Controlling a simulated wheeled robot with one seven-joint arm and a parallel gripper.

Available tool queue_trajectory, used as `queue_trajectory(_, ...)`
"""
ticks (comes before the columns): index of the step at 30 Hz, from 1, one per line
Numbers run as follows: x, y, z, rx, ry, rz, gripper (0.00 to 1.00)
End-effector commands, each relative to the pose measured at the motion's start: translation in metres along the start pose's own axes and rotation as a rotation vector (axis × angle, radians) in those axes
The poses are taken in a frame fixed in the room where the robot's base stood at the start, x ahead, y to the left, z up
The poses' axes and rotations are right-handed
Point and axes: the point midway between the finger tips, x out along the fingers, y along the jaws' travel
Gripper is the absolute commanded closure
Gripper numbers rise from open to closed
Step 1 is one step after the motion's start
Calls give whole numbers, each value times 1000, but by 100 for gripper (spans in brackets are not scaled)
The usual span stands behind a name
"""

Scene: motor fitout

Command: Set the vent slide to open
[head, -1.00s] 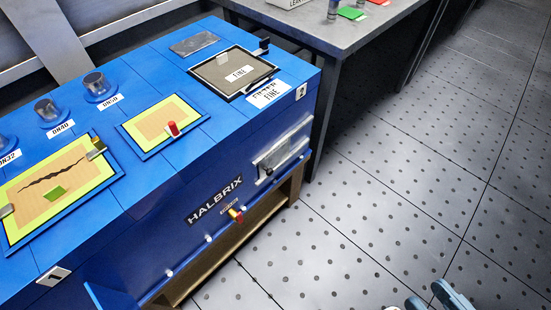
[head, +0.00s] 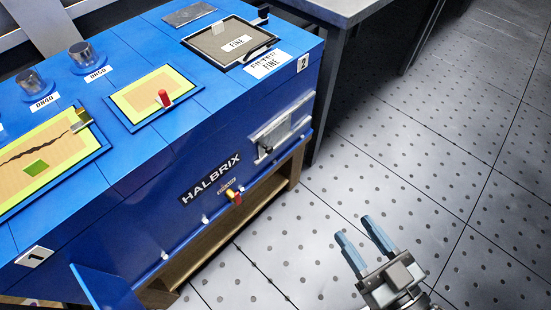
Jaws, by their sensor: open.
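A grey metal plate (head: 284,134), which looks like the vent slide, is mounted on the blue cabinet's front face, near its right end, in the head view. A small dark knob (head: 265,151) sits at its lower left. I cannot read any open or shut marking on it. My gripper (head: 358,231) is at the lower right, over the grey floor, apart from the cabinet and the plate. Its two blue fingers are spread and nothing is between them.
The blue cabinet (head: 150,175) has a red-handled valve (head: 234,196) below its HALBRIX sign and an open blue flap (head: 105,289) at lower left. A framed filter panel (head: 231,43) lies on top. A grey table (head: 330,8) stands behind. The floor right of the cabinet is clear.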

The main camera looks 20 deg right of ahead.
Motion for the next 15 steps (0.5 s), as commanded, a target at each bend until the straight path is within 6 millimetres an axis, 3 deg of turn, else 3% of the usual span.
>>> queue_trajectory(1, 21, 2, 22, -4, 24, -15, 49)
queue_trajectory(3, 45, 2, 42, -7, 45, -42, 49)
queue_trajectory(15, 195, 15, 135, -1, 76, -233, 49)
